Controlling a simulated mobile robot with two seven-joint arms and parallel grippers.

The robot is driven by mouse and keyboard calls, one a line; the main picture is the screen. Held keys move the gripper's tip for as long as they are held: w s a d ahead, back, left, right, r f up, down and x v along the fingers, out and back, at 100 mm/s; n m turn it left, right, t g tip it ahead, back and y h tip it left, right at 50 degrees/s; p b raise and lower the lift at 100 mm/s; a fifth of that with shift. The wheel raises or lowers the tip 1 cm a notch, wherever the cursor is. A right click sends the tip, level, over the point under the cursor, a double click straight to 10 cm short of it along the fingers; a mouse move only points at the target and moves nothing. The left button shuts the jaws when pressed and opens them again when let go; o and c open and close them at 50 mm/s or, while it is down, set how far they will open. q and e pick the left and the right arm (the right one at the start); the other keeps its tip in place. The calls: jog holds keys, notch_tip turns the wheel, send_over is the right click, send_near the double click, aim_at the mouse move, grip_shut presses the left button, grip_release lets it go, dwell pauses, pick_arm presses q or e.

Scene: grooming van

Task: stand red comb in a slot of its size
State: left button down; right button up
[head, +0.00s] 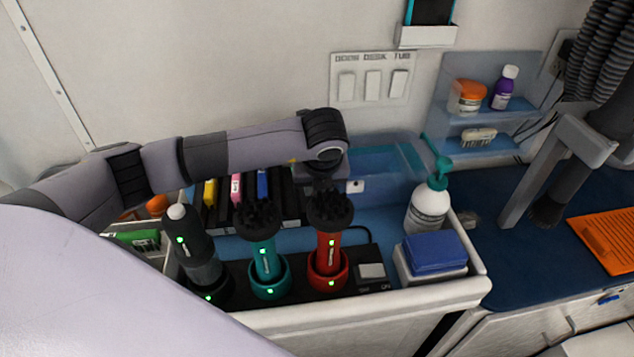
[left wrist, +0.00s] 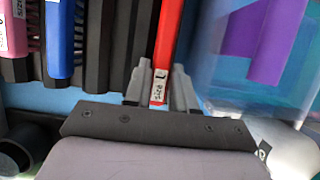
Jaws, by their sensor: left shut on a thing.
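The red comb (left wrist: 167,45) shows in the left wrist view as a narrow red strip with a white size label at its near end. My left gripper (left wrist: 161,88) is shut on it, one grey finger on each side. In the head view the wrist hangs above the right end of the black slotted rack (head: 276,200), and the red comb is hidden. The rack also shows in the left wrist view (left wrist: 105,45), left of the red comb. I cannot tell whether the comb is inside a slot. Blue (head: 262,184), pink (head: 236,187) and yellow (head: 210,192) combs stand in the rack. My right gripper is not in view.
In front of the rack, teal (head: 266,260) and red (head: 328,247) brush-headed tools and a dark clipper (head: 190,240) stand in chargers. A clear bluish bin (head: 405,160), a pump bottle (head: 429,208) and a blue-topped box (head: 434,254) are to the right.

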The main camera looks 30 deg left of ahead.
pick_arm(q)
jog(key=shift+f, duration=0.1)
jog(key=c, duration=1.2)
grip_release()
jog(key=shift+r, duration=0.25)
jog(key=v, duration=1.1)
jog(key=shift+s+d+r+b, duration=0.1)
jog(key=shift+s+r+b, duration=0.05)
jog(key=shift+r+b, duration=0.25)
